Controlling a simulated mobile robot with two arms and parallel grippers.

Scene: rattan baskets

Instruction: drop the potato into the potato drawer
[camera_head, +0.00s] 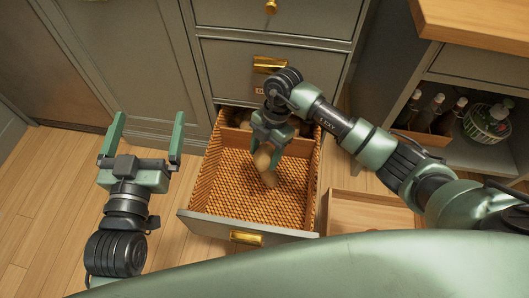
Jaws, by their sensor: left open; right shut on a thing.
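The drawer (212,226) stands pulled out from the cabinet, with woven rattan inside, a grey front and a brass handle. Several brown, rounded potato-like things lie at its back, partly hidden by my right arm. My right gripper (266,148) points down over the drawer and is shut on a brown potato (265,160). The potato hangs over the drawer's inside; I cannot tell whether it touches the bottom. My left gripper (145,143) is open and empty, left of the drawer, with its fingers spread wide.
A shallow wooden box (368,214) stands on the floor right of the drawer. A wooden worktop (475,25) juts out at top right. The floor at left is clear.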

